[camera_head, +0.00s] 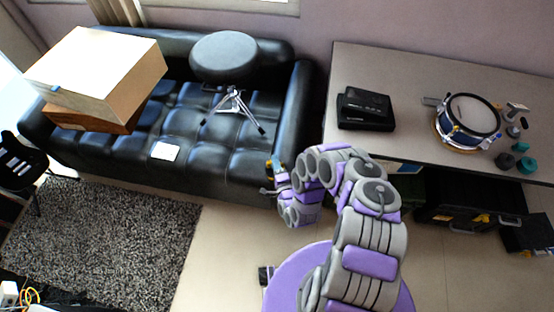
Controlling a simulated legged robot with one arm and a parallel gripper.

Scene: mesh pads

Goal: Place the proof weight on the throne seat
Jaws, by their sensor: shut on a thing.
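The throne is a round black padded seat (225,52) on folding metal legs. It stands upright on the black tufted sofa, and nothing lies on its seat. My gripper (273,180) is in front of the sofa's right end, below and to the right of the throne. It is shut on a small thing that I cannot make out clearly. A little dark and yellowish colour shows at the jaws. I cannot tell whether this is the proof weight. Several small dark and teal cylinders (505,160) stand at the desk's right side.
The black sofa (185,125) carries a stacked pale box and brown box (100,70) at left and a white sheet (165,151). The desk (400,80) at right holds a black case (365,108) and a drum (467,120).

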